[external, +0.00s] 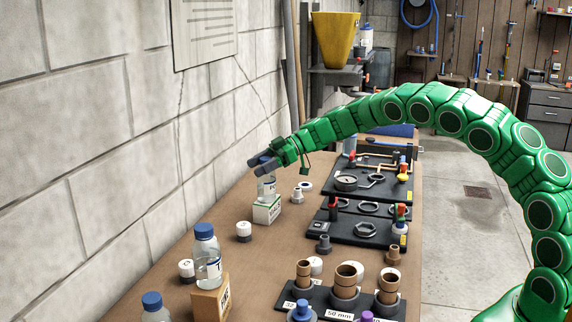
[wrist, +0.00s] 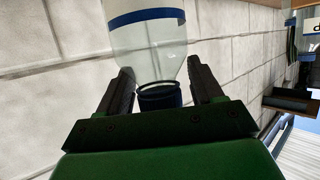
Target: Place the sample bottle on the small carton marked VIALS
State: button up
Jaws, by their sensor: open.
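A clear sample bottle (external: 267,187) with a blue cap stands upright on a small white carton with green edging (external: 266,210). The carton's lettering is too small to read surely. My gripper (external: 264,163) is at the bottle's cap, with its dark fingers partly hiding it. In the wrist view the bottle (wrist: 148,40) shows with its dark cap (wrist: 160,94) between the two open fingers of my gripper (wrist: 160,88). Gaps show on both sides of the cap.
Another blue-capped bottle (external: 207,258) stands on a brown carton (external: 211,299); a third bottle (external: 154,309) is at the front edge. White-topped caps (external: 244,231) and dark fitting boards (external: 358,229) sit on the bench (external: 180,244). The block wall (external: 110,130) runs close on the left.

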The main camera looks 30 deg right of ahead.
jog(key=v, duration=1.2)
